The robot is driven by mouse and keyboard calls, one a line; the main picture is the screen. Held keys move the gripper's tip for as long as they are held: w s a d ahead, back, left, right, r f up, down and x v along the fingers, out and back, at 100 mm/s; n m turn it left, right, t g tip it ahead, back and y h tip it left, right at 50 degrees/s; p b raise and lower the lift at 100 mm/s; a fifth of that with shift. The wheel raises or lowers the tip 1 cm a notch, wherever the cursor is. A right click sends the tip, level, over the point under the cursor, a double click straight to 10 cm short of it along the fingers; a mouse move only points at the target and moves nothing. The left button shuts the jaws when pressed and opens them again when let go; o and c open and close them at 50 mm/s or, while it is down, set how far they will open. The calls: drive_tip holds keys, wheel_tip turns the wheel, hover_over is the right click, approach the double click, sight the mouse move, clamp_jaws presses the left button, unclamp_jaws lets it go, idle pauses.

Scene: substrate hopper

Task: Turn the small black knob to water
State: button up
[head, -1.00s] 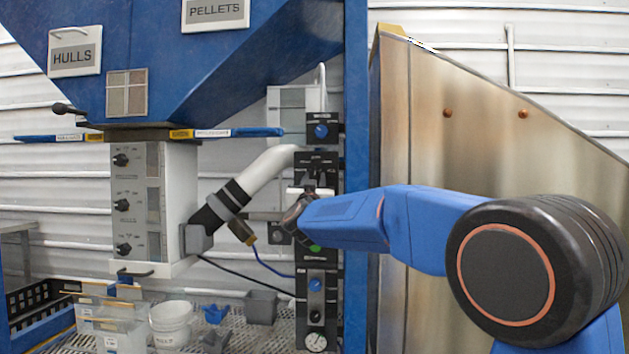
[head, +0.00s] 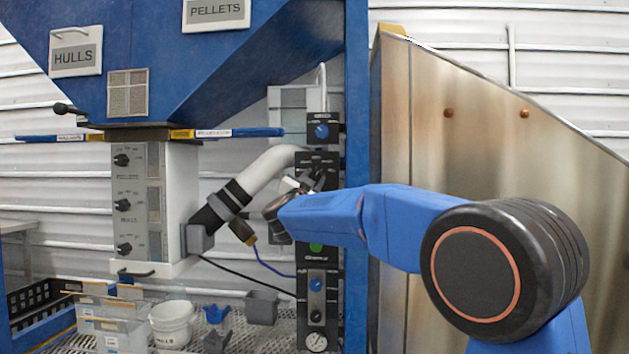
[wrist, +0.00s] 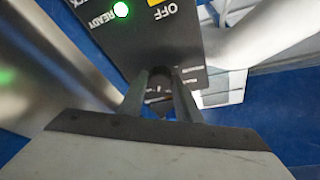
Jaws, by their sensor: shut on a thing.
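The small black knob (wrist: 160,86) shows as a dark round shape between the fingertips in the wrist view. It sits on a black control panel (wrist: 138,48) with white markings, a lit green READY light and the word OFF. My gripper (wrist: 161,78) is shut on the knob, its two dark fingers on either side. The fingers cover most of the knob, so I cannot read where it points. In the head view my gripper (head: 306,181) is at the upper middle of the black panel column (head: 318,262), in front of the knob, which is hidden there.
A blue knob (head: 321,131) sits above, and another blue knob (head: 316,284) and a gauge (head: 316,342) below. A white pipe (head: 268,171) runs close left of my gripper. A blue post (head: 356,120) and a metal hopper (head: 480,150) stand right.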

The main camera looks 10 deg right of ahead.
drive_tip(key=shift+m+g+h, duration=0.3)
drive_tip(key=shift+m+g, duration=0.2)
drive_tip(key=shift+m, duration=0.9)
drive_tip(key=o, duration=1.1)
drive_tip(key=shift+c, duration=0.2)
drive_tip(key=shift+a, duration=0.1)
drive_tip(key=v, duration=1.7)
drive_tip(key=shift+s+r, duration=0.1)
